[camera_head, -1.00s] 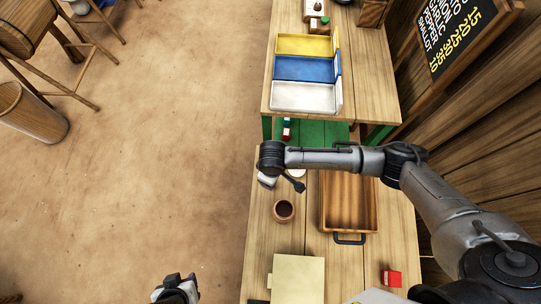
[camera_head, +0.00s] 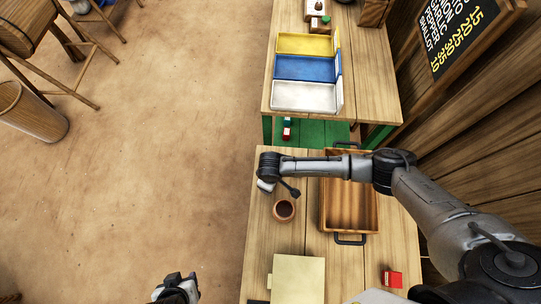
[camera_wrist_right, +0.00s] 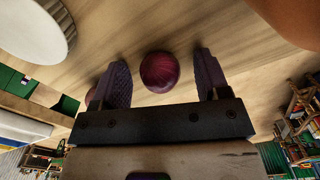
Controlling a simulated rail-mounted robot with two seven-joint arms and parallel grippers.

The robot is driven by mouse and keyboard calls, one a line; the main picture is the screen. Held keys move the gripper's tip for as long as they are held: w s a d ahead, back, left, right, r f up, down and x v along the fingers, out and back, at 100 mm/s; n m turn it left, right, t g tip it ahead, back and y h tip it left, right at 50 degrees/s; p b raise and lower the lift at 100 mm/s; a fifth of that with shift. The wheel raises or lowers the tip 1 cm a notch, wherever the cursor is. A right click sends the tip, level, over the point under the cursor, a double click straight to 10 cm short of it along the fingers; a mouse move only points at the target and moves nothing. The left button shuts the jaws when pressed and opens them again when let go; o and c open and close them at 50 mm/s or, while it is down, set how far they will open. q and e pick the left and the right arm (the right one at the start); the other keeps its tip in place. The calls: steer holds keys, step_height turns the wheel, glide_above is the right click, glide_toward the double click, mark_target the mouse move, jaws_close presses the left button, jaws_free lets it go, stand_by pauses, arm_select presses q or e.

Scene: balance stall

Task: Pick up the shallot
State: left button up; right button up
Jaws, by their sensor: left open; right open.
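In the right wrist view, a round dark purple-red shallot (camera_wrist_right: 160,72) sits on the wooden table top between the two dark fingers of my right gripper (camera_wrist_right: 161,66). The fingers are open, one on each side, with a gap showing beside the shallot. In the head view, my right gripper (camera_head: 267,185) is above the table's left edge, mostly hidden under its own wrist, and the shallot is hidden there. My left gripper (camera_head: 178,290) is low in the head view, over the floor left of the table, open and away from the shallot.
A brown cup (camera_head: 284,210) stands close to my right gripper. A wooden tray (camera_head: 327,215) with dark handles lies right of it. A pale board (camera_head: 298,280) and a red box (camera_head: 391,278) are nearer. In the right wrist view, a white round dish (camera_wrist_right: 38,28) is at upper left.

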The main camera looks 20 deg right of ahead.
steer(key=shift+c, duration=0.5)
steer(key=c, duration=0.9)
